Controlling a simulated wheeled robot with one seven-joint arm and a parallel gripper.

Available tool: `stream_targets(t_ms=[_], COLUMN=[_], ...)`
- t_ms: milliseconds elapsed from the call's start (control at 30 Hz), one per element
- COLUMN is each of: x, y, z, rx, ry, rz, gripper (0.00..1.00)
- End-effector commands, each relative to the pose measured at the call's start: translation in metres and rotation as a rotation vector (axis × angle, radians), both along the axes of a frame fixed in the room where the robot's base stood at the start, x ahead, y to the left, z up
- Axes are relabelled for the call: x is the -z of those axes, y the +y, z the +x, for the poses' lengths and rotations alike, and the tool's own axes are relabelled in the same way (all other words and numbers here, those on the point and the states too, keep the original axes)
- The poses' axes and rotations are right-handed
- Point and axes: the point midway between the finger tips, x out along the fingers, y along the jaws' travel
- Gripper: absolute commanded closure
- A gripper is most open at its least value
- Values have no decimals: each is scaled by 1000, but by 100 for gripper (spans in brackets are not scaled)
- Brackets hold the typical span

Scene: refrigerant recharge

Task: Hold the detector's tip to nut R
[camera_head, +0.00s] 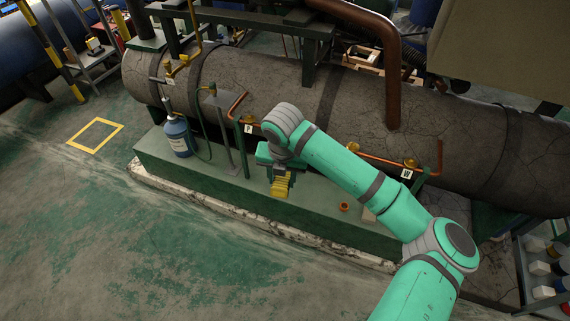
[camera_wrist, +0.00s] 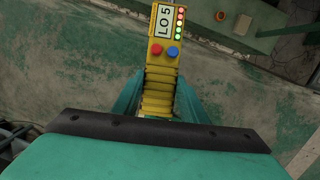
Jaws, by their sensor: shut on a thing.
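My gripper (camera_head: 279,178) is shut on a yellow detector (camera_head: 281,187) with a ribbed grip, above the green plinth. In the wrist view the detector (camera_wrist: 163,45) sits between my gripper's fingers (camera_wrist: 160,98). Its face shows a "LO 5" label, a column of red, orange and green lights, and a red and a blue button. A brass nut (camera_head: 410,162) with a small white tag (camera_head: 406,173) is on the copper pipe at right. Another tagged brass fitting (camera_head: 249,119) is at left. I cannot read the tags surely.
A large dark cylindrical vessel (camera_head: 270,85) lies behind the plinth (camera_head: 215,180). A blue bottle (camera_head: 178,136) with a hose stands at left. A small orange ring-like part (camera_head: 343,207) lies on the plinth at right. The floor in front is clear.

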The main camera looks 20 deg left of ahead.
Motion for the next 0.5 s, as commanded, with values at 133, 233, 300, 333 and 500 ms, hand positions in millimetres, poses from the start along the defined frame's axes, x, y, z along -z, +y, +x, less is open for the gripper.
stream_targets(t_ms=[133, 233, 300, 333, 500], x=[-1, -2, -5, -6, -13], y=[0, 0, 0, 1, 1], z=[0, -4, -9, -13, -28], rx=[0, 0, -1, -2, -2], ry=[-1, -1, -1, -1, -1], rz=[0, 1, 1, 1, 1], gripper=[81, 81, 81, 81, 81])
